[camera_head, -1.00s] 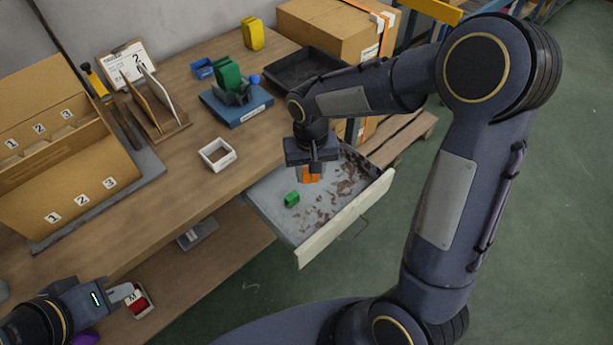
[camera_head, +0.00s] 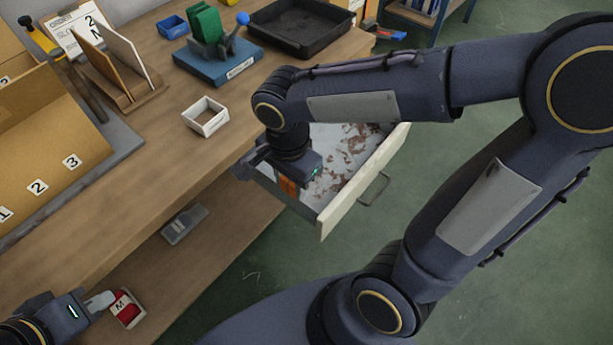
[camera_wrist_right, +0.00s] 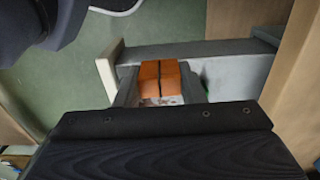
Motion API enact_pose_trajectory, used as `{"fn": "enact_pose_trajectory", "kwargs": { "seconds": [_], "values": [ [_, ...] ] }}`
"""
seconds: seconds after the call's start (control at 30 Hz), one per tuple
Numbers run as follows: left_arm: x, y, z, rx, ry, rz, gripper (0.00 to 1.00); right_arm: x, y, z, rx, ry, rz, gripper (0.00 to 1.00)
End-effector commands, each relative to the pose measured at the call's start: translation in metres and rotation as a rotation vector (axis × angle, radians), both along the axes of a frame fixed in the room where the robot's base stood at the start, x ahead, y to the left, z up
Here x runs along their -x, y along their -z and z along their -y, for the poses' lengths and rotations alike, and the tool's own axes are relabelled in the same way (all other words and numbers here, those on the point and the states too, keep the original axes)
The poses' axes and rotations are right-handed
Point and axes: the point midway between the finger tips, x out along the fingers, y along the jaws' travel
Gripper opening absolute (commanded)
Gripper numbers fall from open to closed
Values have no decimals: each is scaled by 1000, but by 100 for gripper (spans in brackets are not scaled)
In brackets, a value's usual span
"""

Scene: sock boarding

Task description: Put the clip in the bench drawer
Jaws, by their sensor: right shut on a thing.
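The clip (camera_head: 287,186) is an orange block. My right gripper (camera_head: 286,180) is shut on it and points down inside the open bench drawer (camera_head: 341,202), close to its left wall. In the right wrist view the orange clip (camera_wrist_right: 160,78) sits between the two fingers, with a dark line across its middle. The drawer's wall (camera_wrist_right: 195,49) runs just beyond it. Whether the clip touches the drawer floor I cannot tell. My left gripper (camera_head: 101,303) is at the lower left beside a red-filled box marked M (camera_head: 126,309); its finger gap is unclear.
The drawer floor holds brown scraps (camera_head: 352,148). A sliver of something green (camera_wrist_right: 204,76) shows beside the right finger. On the bench stand a white open box (camera_head: 205,117), a blue base with a green block (camera_head: 217,66) and a black tray (camera_head: 302,28).

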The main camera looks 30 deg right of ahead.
Motion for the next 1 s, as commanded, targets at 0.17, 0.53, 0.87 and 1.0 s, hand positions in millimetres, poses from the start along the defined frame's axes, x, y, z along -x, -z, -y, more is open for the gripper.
{"fn": "enact_pose_trajectory", "kwargs": {
  "seconds": [0.17, 0.53, 0.87, 1.0],
  "values": [
    [0, 7, 0, 0, 0, 0, 0, -19, 32, 32, 1, 3, -5, 15],
    [0, 13, 0, 0, 0, 0, 0, -35, 66, 56, 0, 0, -2, 15],
    [0, 21, 0, 0, 0, 0, 0, -37, 100, 59, 0, -2, -1, 15],
    [0, 20, 0, 0, 0, 0, 0, -38, 99, 59, 0, -2, 0, 15]
  ]
}}
